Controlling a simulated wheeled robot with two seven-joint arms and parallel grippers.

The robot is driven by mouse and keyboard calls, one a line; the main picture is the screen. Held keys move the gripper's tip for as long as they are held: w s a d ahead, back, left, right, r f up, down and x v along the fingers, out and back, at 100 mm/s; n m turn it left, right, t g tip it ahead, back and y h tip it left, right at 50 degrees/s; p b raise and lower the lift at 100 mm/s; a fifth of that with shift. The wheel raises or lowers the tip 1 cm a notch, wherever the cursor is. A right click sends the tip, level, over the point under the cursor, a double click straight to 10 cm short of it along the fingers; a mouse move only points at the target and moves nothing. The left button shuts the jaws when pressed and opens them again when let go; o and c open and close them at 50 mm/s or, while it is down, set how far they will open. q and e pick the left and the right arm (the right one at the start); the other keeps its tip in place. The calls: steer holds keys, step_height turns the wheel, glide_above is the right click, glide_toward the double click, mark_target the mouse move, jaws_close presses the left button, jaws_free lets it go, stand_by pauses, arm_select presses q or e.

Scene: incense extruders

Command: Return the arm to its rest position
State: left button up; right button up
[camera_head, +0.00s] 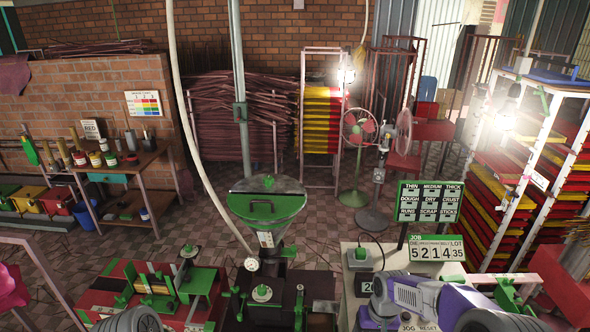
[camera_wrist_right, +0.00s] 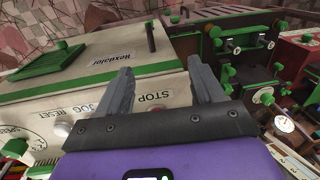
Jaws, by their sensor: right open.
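My right gripper (camera_wrist_right: 160,66) shows in the wrist view with its two grey fingers spread apart and nothing between them. Behind the fingers is a cream machine housing (camera_wrist_right: 60,97) with STOP, JOG and RESET labels. I cannot tell whether the fingers touch it. In the head view my right arm (camera_head: 415,293), purple and light grey, reaches in from the lower right over the bench with the JOG and RESET labels. My left gripper is not in view; only a grey rounded part, probably of my left arm, shows at the lower left edge.
A green-topped extruder (camera_head: 266,205) stands in the middle. A green sign board (camera_head: 430,207) and a job counter (camera_head: 437,253) stand beside my right arm. A red bench with green fixtures (camera_head: 150,300) is at lower left. A tray rack (camera_head: 500,200) is at right. The checkered floor behind is partly open.

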steer(key=s+a+f+m+y, duration=0.15)
steer(key=s+a+f, duration=0.35)
steer(key=s+f, duration=0.5)
steer(key=s+a+f+m+y, duration=0.15)
steer(key=s+a+f, duration=0.35)
steer(key=s+f, duration=0.6)
arm_select(q)
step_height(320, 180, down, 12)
steer(key=b, duration=1.2)
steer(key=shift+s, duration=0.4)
arm_select(e)
step_height(320, 180, down, 12)
steer(key=shift+n+t, duration=0.3)
